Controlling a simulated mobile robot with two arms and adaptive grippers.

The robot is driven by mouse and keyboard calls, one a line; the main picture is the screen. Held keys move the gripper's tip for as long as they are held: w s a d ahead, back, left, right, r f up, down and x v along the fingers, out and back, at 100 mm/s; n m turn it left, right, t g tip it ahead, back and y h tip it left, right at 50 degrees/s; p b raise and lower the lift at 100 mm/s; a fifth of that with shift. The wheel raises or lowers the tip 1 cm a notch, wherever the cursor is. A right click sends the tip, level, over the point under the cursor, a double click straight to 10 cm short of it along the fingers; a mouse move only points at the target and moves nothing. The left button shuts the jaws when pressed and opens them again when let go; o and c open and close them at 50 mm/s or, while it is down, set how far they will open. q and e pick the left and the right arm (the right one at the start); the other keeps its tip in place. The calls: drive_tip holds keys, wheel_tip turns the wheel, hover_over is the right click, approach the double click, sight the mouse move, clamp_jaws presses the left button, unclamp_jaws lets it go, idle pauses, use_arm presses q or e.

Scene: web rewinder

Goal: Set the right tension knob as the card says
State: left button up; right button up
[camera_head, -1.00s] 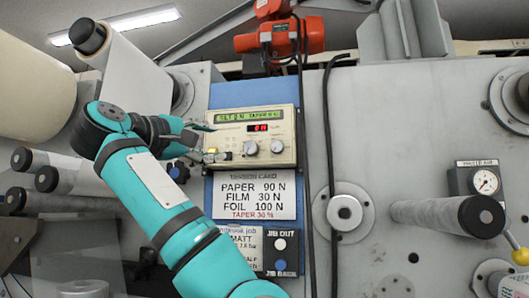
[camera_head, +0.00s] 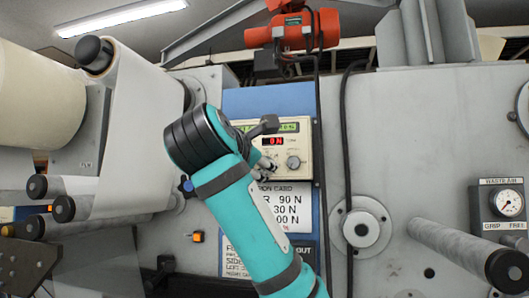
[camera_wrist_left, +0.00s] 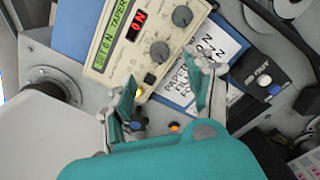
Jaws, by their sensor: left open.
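The cream tension box (camera_head: 305,140) hangs on a blue panel, with a green display and a red readout that seems to show 0 N. Its right knob (camera_head: 293,161) is grey and uncovered; it also shows at the top of the left wrist view (camera_wrist_left: 182,16). The left knob (camera_wrist_left: 160,51) shows there too, but my arm hides it in the head view. The tension card (camera_head: 290,210) is partly covered; 90 N and 30 N are readable. My left gripper (camera_wrist_left: 167,80) is open and empty, its fingers apart below the knobs, touching neither. My right gripper is out of view.
A lower job card (camera_head: 238,262) is mostly behind my left arm. A black cable (camera_head: 346,150) hangs right of the box. A round hub (camera_head: 361,229) and a roller (camera_head: 455,245) stick out at right. A web roll (camera_head: 130,150) stands at left.

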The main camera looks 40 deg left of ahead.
use_arm(q)
drive_tip(key=p+x, duration=0.3)
drive_tip(key=x, duration=0.5)
drive_tip(key=shift+w+a, duration=0.15)
drive_tip(key=shift+w, duration=0.1)
drive_tip(key=shift+c, duration=0.9)
drive_tip(key=shift+f, duration=0.1)
clamp_jaws()
